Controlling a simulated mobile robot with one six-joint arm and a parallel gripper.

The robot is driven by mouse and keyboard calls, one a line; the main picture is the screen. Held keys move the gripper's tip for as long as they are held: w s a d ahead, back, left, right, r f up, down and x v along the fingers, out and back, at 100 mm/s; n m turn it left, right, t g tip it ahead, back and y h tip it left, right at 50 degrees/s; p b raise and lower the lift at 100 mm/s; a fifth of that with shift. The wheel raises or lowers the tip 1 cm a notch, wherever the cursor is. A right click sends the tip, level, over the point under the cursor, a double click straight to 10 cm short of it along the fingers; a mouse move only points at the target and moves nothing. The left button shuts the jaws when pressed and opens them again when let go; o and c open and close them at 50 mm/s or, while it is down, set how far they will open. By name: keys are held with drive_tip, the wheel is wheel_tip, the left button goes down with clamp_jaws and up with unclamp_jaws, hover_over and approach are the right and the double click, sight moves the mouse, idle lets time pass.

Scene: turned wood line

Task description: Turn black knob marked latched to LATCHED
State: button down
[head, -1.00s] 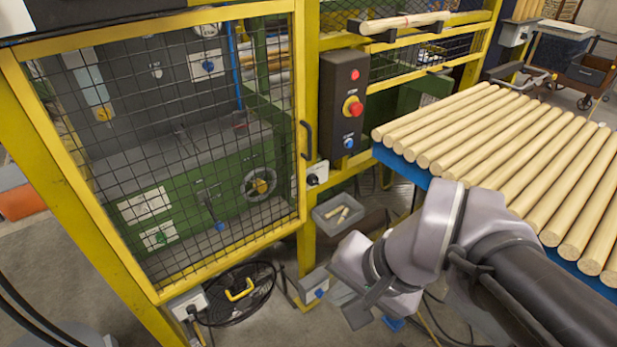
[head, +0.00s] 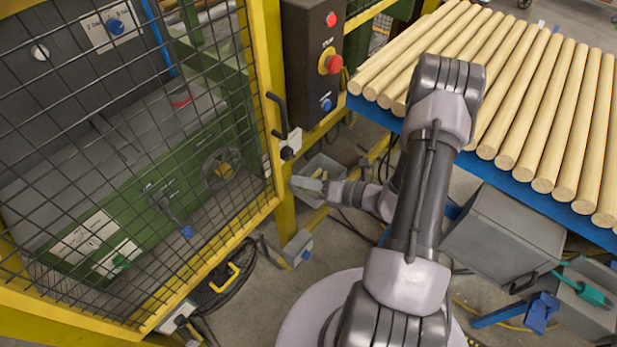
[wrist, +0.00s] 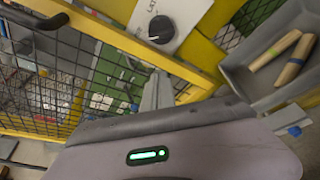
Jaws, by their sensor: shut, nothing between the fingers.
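The black knob (head: 287,153) sits on a white plate fixed to the yellow post beside the mesh door. It shows larger in the wrist view (wrist: 160,29), on the white plate with partly readable lettering at the top. Its pointer setting is too small to tell. My gripper (head: 296,184) is just below and slightly right of the knob in the head view, apart from it. In the wrist view my gripper (wrist: 158,78) shows as a narrow grey finger shape below the knob. It is shut and empty.
The yellow mesh door (head: 130,150) with a black handle (head: 277,116) stands left of the post. A black control box (head: 312,60) with red and blue buttons is above. A grey bin (wrist: 270,60) holding short wood pieces is close by. Dowels lie on a blue-edged rack (head: 483,165).

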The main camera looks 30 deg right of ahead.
sight(288, 155)
drive_tip(key=x, duration=0.4)
drive_tip(key=shift+f+b, duration=0.15)
drive_tip(key=shift+b, duration=0.25)
drive_tip(key=r, duration=0.1)
drive_tip(key=w+d+r+p, duration=0.1)
drive_tip(key=d+r+p, duration=0.1)
drive_tip(key=shift+w+d, duration=0.15)
drive_tip(key=shift+w, duration=0.15)
drive_tip(key=shift+r+m+y+p, duration=0.25)
drive_tip(key=shift+m+p, duration=0.2)
drive_tip(key=shift+m, duration=0.35)
drive_tip(key=m+t+y, duration=0.1)
drive_tip(key=m, duration=0.3)
drive_tip(key=d+m+t, duration=0.1)
drive_tip(key=m, duration=0.4)
drive_tip(key=d+r+m+t+y, duration=0.1)
drive_tip(key=m+t, duration=0.1)
drive_tip(key=m, duration=0.3)
drive_tip(key=shift+w+d+y+b, duration=0.1)
drive_tip(key=shift+w+y+b, duration=0.25)
drive_tip(key=shift+w, duration=0.05)
drive_tip(key=shift+r, duration=0.2)
